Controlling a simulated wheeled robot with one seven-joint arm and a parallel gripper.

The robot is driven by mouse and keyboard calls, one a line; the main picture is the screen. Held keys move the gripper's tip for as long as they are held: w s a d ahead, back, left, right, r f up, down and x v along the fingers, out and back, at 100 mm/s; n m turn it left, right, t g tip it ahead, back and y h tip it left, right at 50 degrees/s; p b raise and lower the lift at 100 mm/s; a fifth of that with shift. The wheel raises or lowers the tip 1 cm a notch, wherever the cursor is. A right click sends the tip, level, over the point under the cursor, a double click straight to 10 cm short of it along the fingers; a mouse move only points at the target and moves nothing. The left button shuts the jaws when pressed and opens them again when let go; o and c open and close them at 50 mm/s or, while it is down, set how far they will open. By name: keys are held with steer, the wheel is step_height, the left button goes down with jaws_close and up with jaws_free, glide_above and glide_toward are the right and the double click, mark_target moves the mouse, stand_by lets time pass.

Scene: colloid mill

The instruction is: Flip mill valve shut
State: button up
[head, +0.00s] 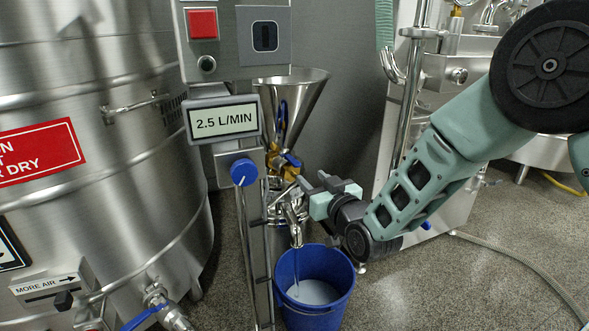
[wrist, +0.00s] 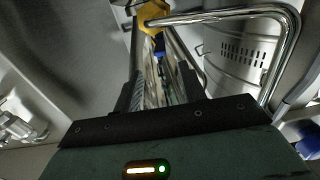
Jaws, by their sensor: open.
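The colloid mill stands at the centre of the head view under a steel funnel hopper (head: 290,98). A bent steel spout (head: 296,228) lets a thin stream fall into a blue bucket (head: 288,271) holding whitish liquid. My gripper (head: 313,184) is open and empty, just right of the valve. I cannot tell whether it touches anything. In the wrist view, the fingers (wrist: 158,88) point toward a yellow part (wrist: 153,14) and a small blue part (wrist: 159,44), partly hidden.
A control post with a 2.5 L/MIN display (head: 223,121) and blue knob (head: 244,172) stands in front left of the mill. A large steel tank (head: 100,130) fills the left. A bent steel pipe (wrist: 225,14) crosses the wrist view. Floor at right is open, with a hose (head: 520,258).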

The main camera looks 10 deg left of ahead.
mark_target(298, 167)
steer(key=b+x, duration=0.3)
steer(key=x, duration=0.6)
steer(key=shift+a+f, duration=0.1)
steer(key=shift+w+a, duration=0.4)
steer(key=shift+w, duration=0.2)
jaws_close()
